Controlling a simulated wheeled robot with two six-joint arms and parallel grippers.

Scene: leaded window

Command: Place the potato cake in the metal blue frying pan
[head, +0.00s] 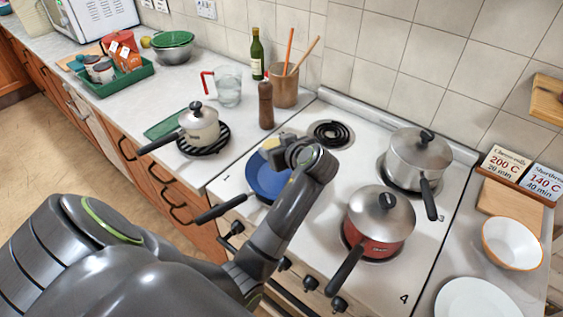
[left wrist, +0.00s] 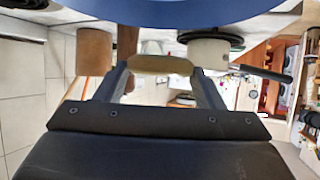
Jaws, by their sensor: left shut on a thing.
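The blue frying pan (head: 262,181) sits on the front left burner of the stove, its dark handle pointing left toward the front edge. My left gripper (head: 284,151) is over the far part of the pan and hides some of it. It is shut on the tan potato cake (head: 269,144), which shows only in part there. In the left wrist view the potato cake (left wrist: 160,64) is between the two fingers, and the pan (left wrist: 200,10) fills the top edge, with a gap between them. My right gripper is not in view.
A red pot (head: 375,238) with a lid stands right of the pan, and a steel pot (head: 417,158) stands behind it. The back left burner (head: 331,133) is bare. A pepper mill (head: 266,106) and a wooden utensil crock (head: 284,88) stand behind the pan on the counter.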

